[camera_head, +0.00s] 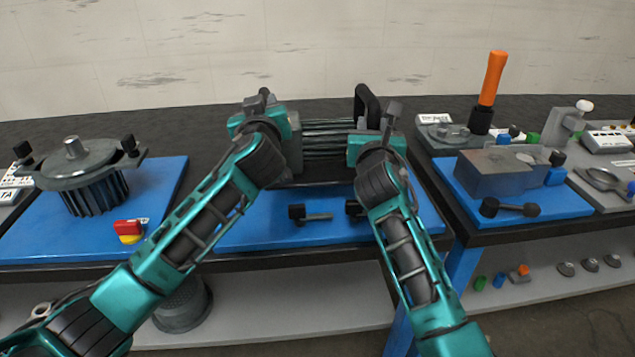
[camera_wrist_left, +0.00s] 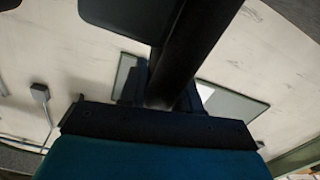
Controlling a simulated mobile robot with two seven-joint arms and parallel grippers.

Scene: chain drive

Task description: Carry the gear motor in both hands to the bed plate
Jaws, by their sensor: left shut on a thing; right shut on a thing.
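The gear motor (camera_head: 330,138), a dark ribbed body with grey end parts, is at the back middle of the table, between my two grippers. A black handle (camera_head: 368,104) rises at its right end. My left gripper (camera_head: 266,112) is shut on the motor's left end, and my right gripper (camera_head: 377,137) is shut on its right end. My arms and wrists hide much of both ends. A dark bar (camera_wrist_left: 185,50) shows close up in the left wrist view. I cannot tell whether the motor touches the table, or pick out the bed plate for certain.
A blue mat (camera_head: 290,235) lies below the motor, with black-knobbed parts (camera_head: 310,214) on it. A ribbed round unit (camera_head: 90,175) and a red-yellow button (camera_head: 128,231) stand at left. At right are a grey block (camera_head: 497,171) and an orange-handled tool (camera_head: 491,80).

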